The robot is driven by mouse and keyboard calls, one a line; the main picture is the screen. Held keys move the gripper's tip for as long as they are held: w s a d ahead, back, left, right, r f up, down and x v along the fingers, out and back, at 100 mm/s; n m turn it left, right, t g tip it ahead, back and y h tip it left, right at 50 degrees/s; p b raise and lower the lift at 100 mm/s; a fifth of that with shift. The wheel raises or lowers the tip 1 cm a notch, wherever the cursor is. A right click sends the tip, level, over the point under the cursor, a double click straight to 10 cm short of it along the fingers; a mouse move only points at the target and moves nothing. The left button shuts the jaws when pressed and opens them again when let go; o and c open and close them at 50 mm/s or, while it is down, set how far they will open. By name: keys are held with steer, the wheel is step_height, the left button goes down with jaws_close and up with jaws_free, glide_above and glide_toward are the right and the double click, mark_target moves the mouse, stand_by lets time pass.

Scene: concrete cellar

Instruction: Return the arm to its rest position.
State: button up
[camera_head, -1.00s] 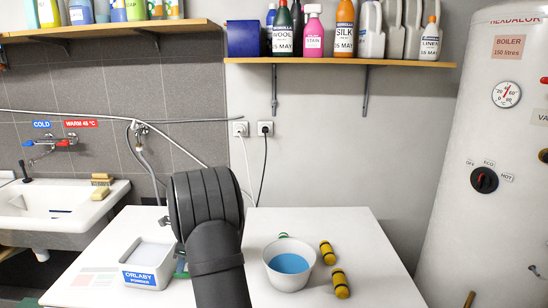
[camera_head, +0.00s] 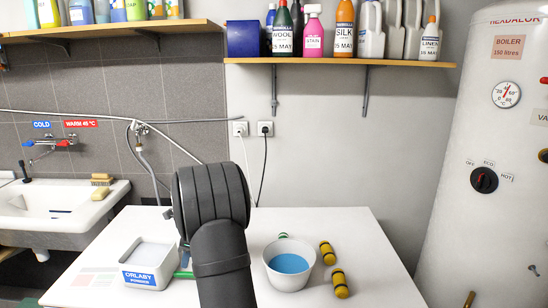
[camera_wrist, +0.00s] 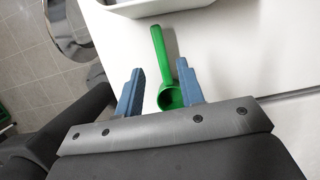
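In the head view my arm hides most of the gripper and scoop; a bit of green (camera_head: 183,275) shows beside the powder tub.
The white table (camera_head: 345,235) bears a powder tub (camera_head: 150,262) labelled ORLABY, a white bowl of blue liquid (camera_head: 290,264) and two yellow-black cylinders (camera_head: 328,253). A sink (camera_head: 55,205) stands left, a boiler (camera_head: 490,130) right. A shelf (camera_head: 340,62) of bottles hangs behind.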

steer(key=v, duration=0.6)
steer(key=x, duration=1.2)
steer(key=shift+f, duration=0.1)
steer(key=shift+a, duration=0.1)
step_height(320, 180, up, 4)
steer(key=shift+f, duration=0.15)
steer(key=s+d+r, duration=0.1)
steer(key=d+r, duration=0.6)
steer(key=d, duration=0.5)
steer(key=w+d+r+m+t+y, duration=0.1)
steer(key=w+d+r+m+t, duration=0.1)
steer(key=w+d+m, duration=0.4)
steer(key=shift+w+d+m+t, duration=0.45)
steer(key=shift+w+d, duration=1.15)
steer(key=shift+d, duration=1.9)
